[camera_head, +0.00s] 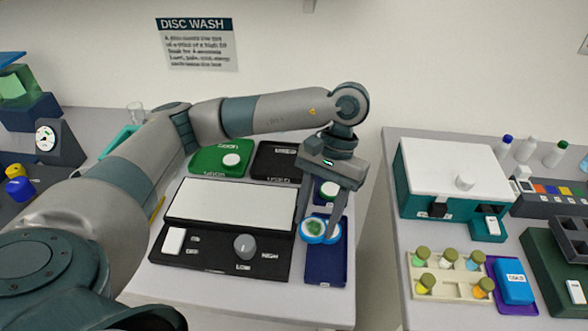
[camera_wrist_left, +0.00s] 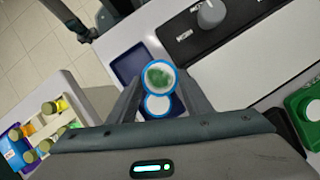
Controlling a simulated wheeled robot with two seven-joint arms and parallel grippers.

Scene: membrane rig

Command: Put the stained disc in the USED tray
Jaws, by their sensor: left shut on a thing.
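My left gripper (camera_head: 318,228) points down over the navy tray (camera_head: 326,268) at the table's right edge. It is shut on the stained disc (camera_head: 313,230), a blue-rimmed white disc with a green blotch. In the left wrist view the stained disc (camera_wrist_left: 160,76) sits between the fingertips (camera_wrist_left: 158,80). Another blue-rimmed disc (camera_wrist_left: 158,104), with a plain white face, shows between the fingers; I cannot tell its height. A black tray (camera_head: 262,170) at the back has a label, apparently USED, hard to read. My right gripper is not in view.
A green tray (camera_head: 205,163) with a white disc stands left of the black tray. A black unit with a white plate (camera_head: 230,200) and a knob (camera_head: 245,247) fills the table's middle. A gap separates the right table, with its white-lidded box (camera_head: 455,170) and vial rack (camera_head: 452,295).

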